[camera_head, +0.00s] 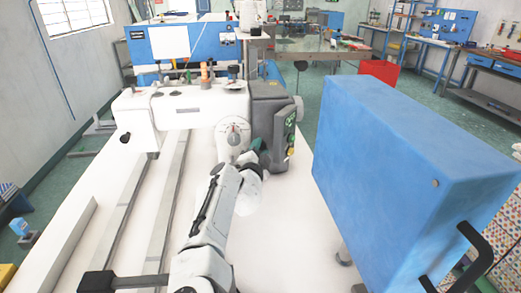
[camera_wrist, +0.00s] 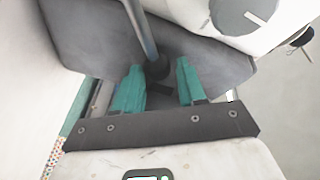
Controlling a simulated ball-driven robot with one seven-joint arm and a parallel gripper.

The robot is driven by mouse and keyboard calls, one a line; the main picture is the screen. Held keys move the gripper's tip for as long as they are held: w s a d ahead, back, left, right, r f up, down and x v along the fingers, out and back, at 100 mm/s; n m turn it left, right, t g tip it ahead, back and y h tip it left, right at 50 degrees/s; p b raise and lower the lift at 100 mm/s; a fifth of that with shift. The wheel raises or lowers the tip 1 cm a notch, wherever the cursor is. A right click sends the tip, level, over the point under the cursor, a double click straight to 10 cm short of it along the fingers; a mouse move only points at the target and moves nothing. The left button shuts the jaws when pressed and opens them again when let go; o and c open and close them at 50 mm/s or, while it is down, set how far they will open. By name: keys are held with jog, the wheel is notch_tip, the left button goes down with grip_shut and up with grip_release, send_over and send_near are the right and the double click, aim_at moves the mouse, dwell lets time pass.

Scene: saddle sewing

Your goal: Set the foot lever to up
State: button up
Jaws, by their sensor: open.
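A white sewing machine (camera_head: 185,108) with a dark grey end housing (camera_head: 270,112) stands on the white table. My gripper (camera_head: 259,150) is at the machine's near right side, by the round dial, partly hidden by my arm. In the wrist view my gripper (camera_wrist: 159,66) is open, with its two teal fingers apart. A grey rod (camera_wrist: 140,28) with a dark round end, which looks like the foot lever, reaches down between the fingertips. I see a gap between it and the right finger; whether it touches the left one is unclear. I cannot make out this lever in the head view.
A large blue box (camera_head: 385,150) with a black handle stands close to the right of my arm. A grey round dial (camera_wrist: 245,14) on the white machine body is near the fingers. Long metal rails (camera_head: 140,205) lie on the table at left.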

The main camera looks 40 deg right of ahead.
jog(key=v, duration=1)
jog(key=shift+b, duration=0.35)
jog(key=shift+a, duration=0.1)
